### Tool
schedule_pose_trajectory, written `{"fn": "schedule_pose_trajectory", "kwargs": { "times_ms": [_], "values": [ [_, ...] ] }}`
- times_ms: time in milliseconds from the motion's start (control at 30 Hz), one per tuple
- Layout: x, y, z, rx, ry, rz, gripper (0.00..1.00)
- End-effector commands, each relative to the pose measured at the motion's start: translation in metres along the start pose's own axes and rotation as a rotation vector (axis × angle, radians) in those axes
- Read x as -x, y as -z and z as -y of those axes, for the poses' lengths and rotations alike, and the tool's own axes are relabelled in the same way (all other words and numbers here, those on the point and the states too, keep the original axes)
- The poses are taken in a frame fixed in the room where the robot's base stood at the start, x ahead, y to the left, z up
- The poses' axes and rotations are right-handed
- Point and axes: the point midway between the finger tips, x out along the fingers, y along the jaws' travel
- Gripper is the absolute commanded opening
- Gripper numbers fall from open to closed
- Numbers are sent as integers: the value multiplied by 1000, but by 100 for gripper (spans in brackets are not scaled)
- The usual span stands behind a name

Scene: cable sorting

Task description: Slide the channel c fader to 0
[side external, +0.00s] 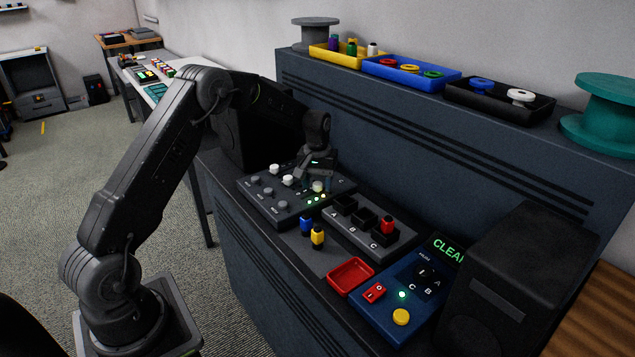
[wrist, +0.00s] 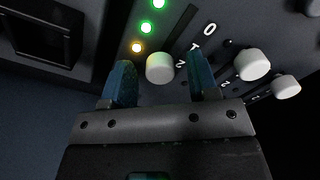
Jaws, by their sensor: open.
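A dark mixer panel (side external: 247,192) carries white fader caps and grey knobs. The rightmost white cap (side external: 318,187), nearest the letter C, looks like the channel C fader. My gripper (side external: 317,183) is low over that end of the panel. In the wrist view, the blue fingers of my gripper (wrist: 160,82) are apart, one on either side of this white cap (wrist: 160,68), with gaps showing. The cap is beside the mark 2; the 0 mark (wrist: 210,29) is farther up the scale. Two other white caps (wrist: 252,65) (wrist: 287,87) lie to the right.
Lit green and yellow lights (wrist: 145,28) run beside the scale. A socket block (side external: 350,232) marked A, B, C adjoins the panel. Blue and yellow plugs (side external: 318,237), a red tray (side external: 350,276) and a blue control box (side external: 385,306) are nearer. A black speaker-like box (side external: 500,270) stands right.

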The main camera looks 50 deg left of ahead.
Motion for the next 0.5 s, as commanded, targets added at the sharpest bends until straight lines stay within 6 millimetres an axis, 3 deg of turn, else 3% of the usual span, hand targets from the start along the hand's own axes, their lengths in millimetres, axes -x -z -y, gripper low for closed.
{"fn": "schedule_pose_trajectory", "kwargs": {
  "times_ms": [200, 500],
  "values": [
    [0, 0, 0, 0, 0, 0, 54],
    [0, 0, 0, 0, 0, 0, 26]
  ]
}}
